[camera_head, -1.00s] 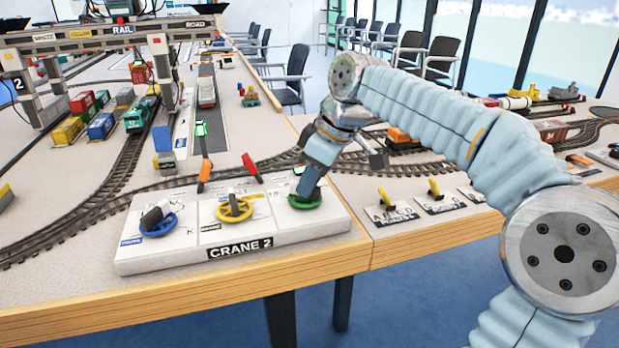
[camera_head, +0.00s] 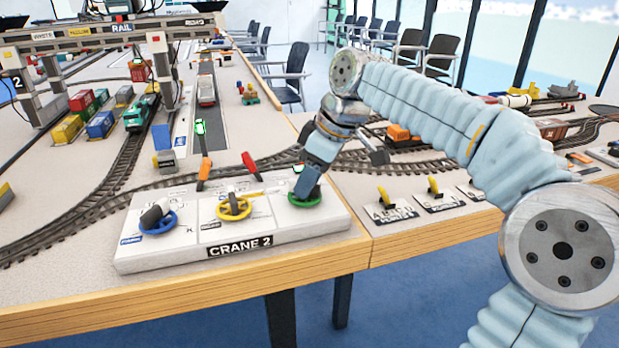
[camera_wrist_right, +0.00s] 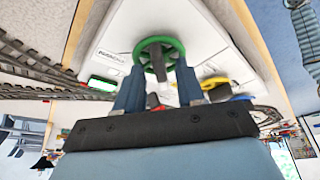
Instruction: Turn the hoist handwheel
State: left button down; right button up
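Three handwheels stand on the white CRANE 2 panel (camera_head: 255,243): a blue one (camera_head: 158,223) at left, a yellow one (camera_head: 234,208) in the middle and a green one (camera_head: 304,202) at right. I cannot read which is labelled hoist. My right gripper (camera_head: 303,190) points down at the green wheel and hides part of it. In the right wrist view, its two blue fingers (camera_wrist_right: 160,84) are apart, on either side of a dark post inside the green wheel (camera_wrist_right: 174,45). I cannot tell whether they touch it. My left gripper is not in view.
Red (camera_head: 250,166) and orange (camera_head: 205,169) levers stand behind the panel. Curved model track (camera_head: 120,200) runs behind it. A gantry crane (camera_head: 110,38) stands at the back left. Small yellow levers (camera_head: 385,197) are at right. The table's wooden edge (camera_head: 200,300) is in front.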

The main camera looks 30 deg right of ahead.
jog(key=p+v, duration=0.2)
jog(key=v, duration=1.1)
jog(key=shift+r+p, duration=0.25)
jog(key=shift+p, duration=0.15)
